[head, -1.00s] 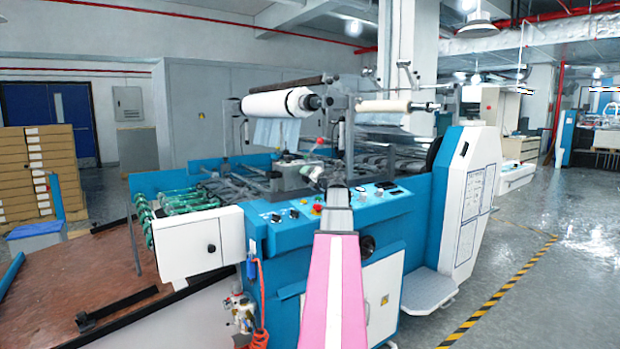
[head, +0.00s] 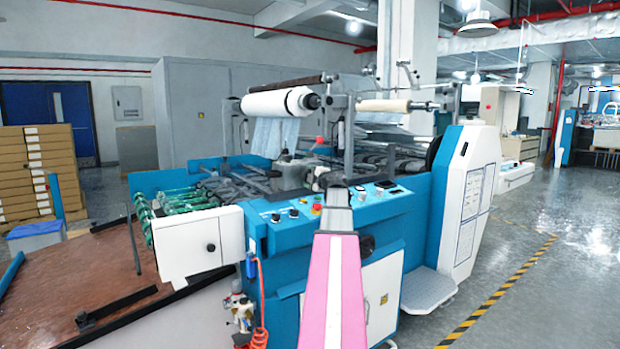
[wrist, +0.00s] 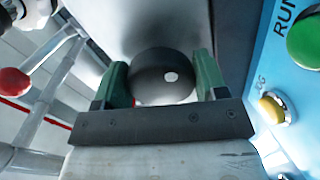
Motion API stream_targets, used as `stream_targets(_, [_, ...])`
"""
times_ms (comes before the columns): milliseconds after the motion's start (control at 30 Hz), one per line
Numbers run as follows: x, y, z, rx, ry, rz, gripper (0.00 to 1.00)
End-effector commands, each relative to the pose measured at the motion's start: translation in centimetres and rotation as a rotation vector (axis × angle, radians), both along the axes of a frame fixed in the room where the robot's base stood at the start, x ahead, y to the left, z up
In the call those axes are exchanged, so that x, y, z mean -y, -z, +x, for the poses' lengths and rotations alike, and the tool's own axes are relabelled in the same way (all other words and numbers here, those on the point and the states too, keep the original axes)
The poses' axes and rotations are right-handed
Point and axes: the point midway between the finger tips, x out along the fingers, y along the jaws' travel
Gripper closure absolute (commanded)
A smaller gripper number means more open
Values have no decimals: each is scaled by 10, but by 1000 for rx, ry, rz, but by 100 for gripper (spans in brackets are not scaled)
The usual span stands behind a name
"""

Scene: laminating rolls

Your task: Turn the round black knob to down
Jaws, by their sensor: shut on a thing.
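The round black knob (wrist: 158,68) shows in the wrist view, with a light dot on its face right of the middle. My gripper (wrist: 160,78) has a green finger on each side of the knob and is shut on it. The knob's rear is against a grey surface. In the head view my pink and white arm reaches to the machine's control panel. I cannot make out the gripper's fingers or this knob clearly there.
A green RUN button (wrist: 306,40) and a yellow button (wrist: 271,109) sit on the blue panel close right of the gripper. A red ball-ended lever (wrist: 14,83) is at the left. In the head view the laminating machine (head: 280,240) stands before me, with open floor at right.

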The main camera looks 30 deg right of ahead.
Motion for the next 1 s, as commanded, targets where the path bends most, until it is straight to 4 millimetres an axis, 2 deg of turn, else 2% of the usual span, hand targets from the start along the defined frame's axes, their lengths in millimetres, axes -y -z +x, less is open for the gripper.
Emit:
stream_targets(500, [-1, 2, 0, -34, 0, 407, 58])
stream_targets(1000, [-1, 3, 0, -44, -1, 533, 58])
